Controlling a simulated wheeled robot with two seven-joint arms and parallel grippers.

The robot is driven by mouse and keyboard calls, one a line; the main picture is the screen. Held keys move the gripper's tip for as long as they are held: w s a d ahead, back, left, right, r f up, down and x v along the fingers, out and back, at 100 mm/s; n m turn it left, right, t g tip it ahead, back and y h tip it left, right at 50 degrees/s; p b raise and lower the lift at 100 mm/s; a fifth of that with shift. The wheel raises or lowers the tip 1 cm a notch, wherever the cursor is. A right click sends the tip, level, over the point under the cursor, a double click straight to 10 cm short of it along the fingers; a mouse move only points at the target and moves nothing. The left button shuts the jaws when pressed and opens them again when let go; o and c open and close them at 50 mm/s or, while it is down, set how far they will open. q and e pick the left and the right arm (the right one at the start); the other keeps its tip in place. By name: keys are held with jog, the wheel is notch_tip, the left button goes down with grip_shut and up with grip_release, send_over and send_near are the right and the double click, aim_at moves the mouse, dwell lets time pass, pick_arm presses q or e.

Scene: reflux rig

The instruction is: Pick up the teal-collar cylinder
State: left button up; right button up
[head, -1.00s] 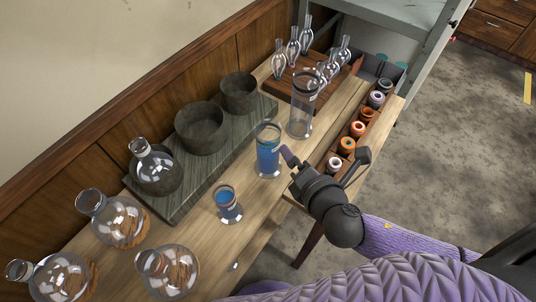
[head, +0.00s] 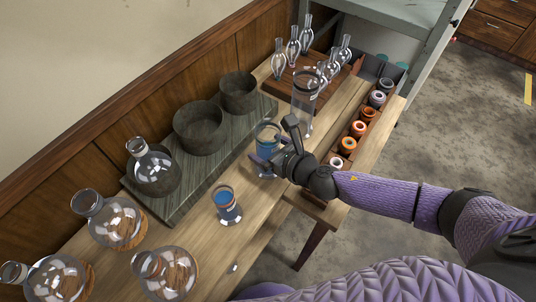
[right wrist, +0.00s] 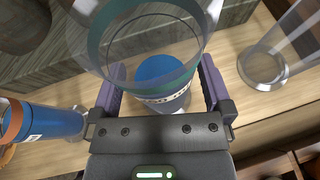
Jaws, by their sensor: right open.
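The teal-collar cylinder (head: 266,136) is a clear glass cylinder holding blue liquid, upright on the wooden bench. In the right wrist view it stands between my fingers, its teal rim (right wrist: 97,48) close to the camera. My right gripper (head: 275,144) is open, with one finger on each side of the cylinder; it also shows in the right wrist view (right wrist: 162,86). I cannot tell whether either finger touches the glass. In the head view the gripper hides part of the cylinder's lower body. My left gripper is not in view.
A smaller orange-collar cylinder (head: 227,204) with blue liquid stands nearby; a tall clear cylinder (head: 304,95) stands behind. A rack of coloured rings (head: 347,145) lines the right edge. Round flasks (head: 168,272) stand front left; dark bowls (head: 199,128) sit on a stone slab.

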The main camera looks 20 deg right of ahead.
grip_shut()
jog(key=shift+r, duration=0.1)
